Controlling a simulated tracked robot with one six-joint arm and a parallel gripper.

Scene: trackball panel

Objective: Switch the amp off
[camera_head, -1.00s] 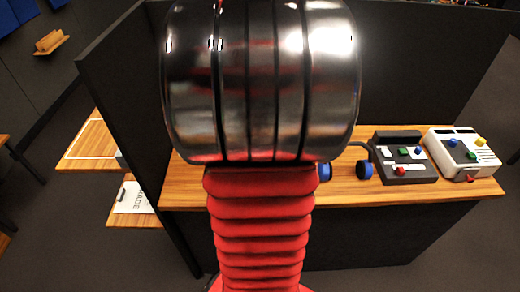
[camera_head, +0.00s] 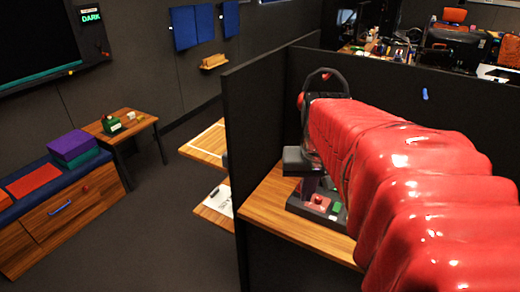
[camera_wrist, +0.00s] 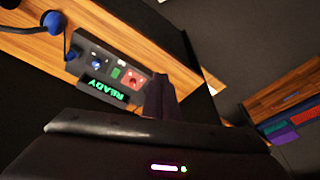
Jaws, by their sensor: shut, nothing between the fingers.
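A grey panel device, which may be the amp, sits on the wooden desk in the head view (camera_head: 296,207). My red arm hides part of the desk.
A black partition (camera_head: 256,135) stands at the desk's left. A side table (camera_head: 128,127) and a cabinet with a purple box (camera_head: 72,145) stand farther left.

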